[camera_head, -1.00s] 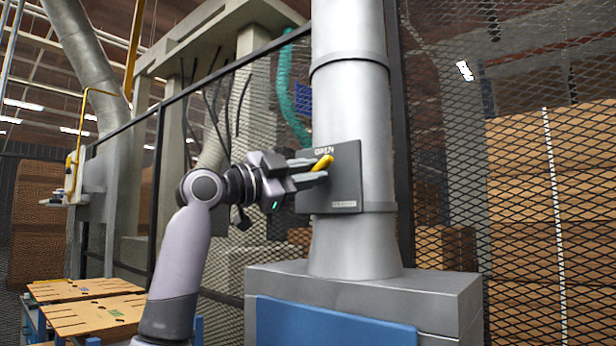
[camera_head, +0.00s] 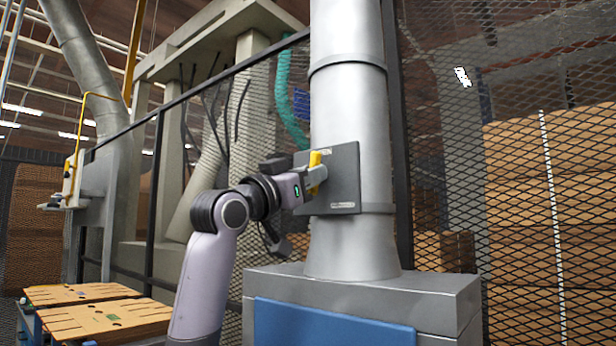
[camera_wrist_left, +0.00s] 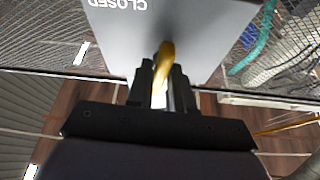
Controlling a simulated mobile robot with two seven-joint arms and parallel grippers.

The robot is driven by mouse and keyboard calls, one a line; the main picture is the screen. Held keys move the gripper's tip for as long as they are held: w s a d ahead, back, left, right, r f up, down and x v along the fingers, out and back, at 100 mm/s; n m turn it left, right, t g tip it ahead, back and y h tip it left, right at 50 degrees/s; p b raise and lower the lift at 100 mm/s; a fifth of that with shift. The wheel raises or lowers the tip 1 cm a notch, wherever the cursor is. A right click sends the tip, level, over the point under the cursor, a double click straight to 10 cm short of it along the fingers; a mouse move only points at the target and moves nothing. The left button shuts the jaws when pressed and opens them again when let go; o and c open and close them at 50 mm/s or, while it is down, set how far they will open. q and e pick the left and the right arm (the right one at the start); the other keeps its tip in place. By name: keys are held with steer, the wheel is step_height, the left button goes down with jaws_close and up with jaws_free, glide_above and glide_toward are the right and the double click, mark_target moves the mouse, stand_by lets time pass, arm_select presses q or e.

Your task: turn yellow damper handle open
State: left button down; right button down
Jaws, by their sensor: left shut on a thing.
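The yellow damper handle (camera_head: 315,161) sits on a grey square plate (camera_head: 346,180) on the front of the thick metal duct. It stands close to upright in the head view. My left gripper (camera_head: 316,178) is shut on the handle and hides its lower part. In the left wrist view the handle (camera_wrist_left: 164,60) is between the two fingers (camera_wrist_left: 161,88), and the plate (camera_wrist_left: 205,25) carries the word CLOSED, seen upside down. My right gripper is not in view.
The metal duct (camera_head: 350,110) stands on a grey machine base (camera_head: 430,290) with a blue panel. A black mesh fence (camera_head: 440,120) runs close behind it. Wooden boards (camera_head: 95,315) lie at lower left. Cardboard stacks (camera_head: 550,190) are behind the fence at right.

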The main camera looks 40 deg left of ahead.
arm_select(q)
steer(key=shift+n+y, duration=0.6)
steer(key=shift+n, duration=0.3)
steer(key=c, duration=1.1)
jaws_free()
steer(key=shift+s+f, duration=0.1)
steer(key=b+v, duration=0.2)
steer(key=v, duration=0.5)
steer(key=shift+b, duration=0.4)
